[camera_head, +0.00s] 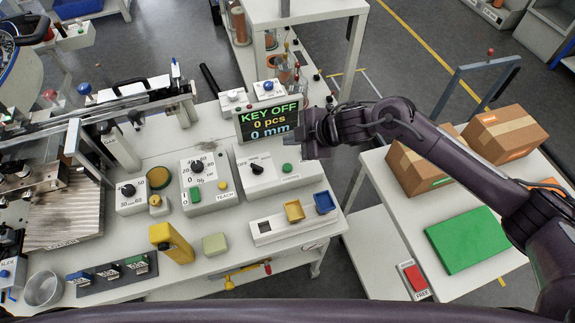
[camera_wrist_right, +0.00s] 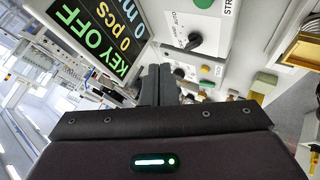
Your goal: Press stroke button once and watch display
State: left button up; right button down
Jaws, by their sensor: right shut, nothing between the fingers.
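The display (camera_head: 268,118) stands at the back of the bench and reads KEY OFF, 0 pcs, 0 mm. It also shows rotated in the right wrist view (camera_wrist_right: 95,30). In front of it is a white control box (camera_head: 262,185) with a black knob (camera_head: 257,169) and a green button (camera_head: 287,168). In the wrist view a green button (camera_wrist_right: 204,3) sits beside lettering cut off at "STR". My right gripper (camera_head: 292,150) is shut and empty, in front of the display's right side and above the box's rear; its fingers (camera_wrist_right: 156,82) show closed together. My left gripper is not in view.
The TEACH box (camera_head: 207,180) and another knob box (camera_head: 130,197) stand to the left. A white holder with yellow and blue bins (camera_head: 325,202) is in front. Cardboard boxes (camera_head: 420,165) and a green block (camera_head: 466,240) lie on the right table, under my right arm.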

jog(key=shift+f, duration=0.1)
jog(key=b, duration=0.7)
send_over(291, 168)
notch_tip(291, 168, down, 8)
jog(key=shift+r, duration=0.2)
jog(key=shift+f+b, duration=0.3)
jog(key=shift+f, duration=0.15)
jog(key=shift+f, duration=0.15)
dwell(1.1)
jog(key=shift+f, duration=0.3)
jog(key=shift+s+f+b, duration=0.1)
jog(key=shift+f+b, duration=0.45)
dwell(0.6)
jog(key=shift+r, duration=0.1)
jog(key=shift+r+p, duration=0.85)
jog(key=shift+p, duration=0.05)
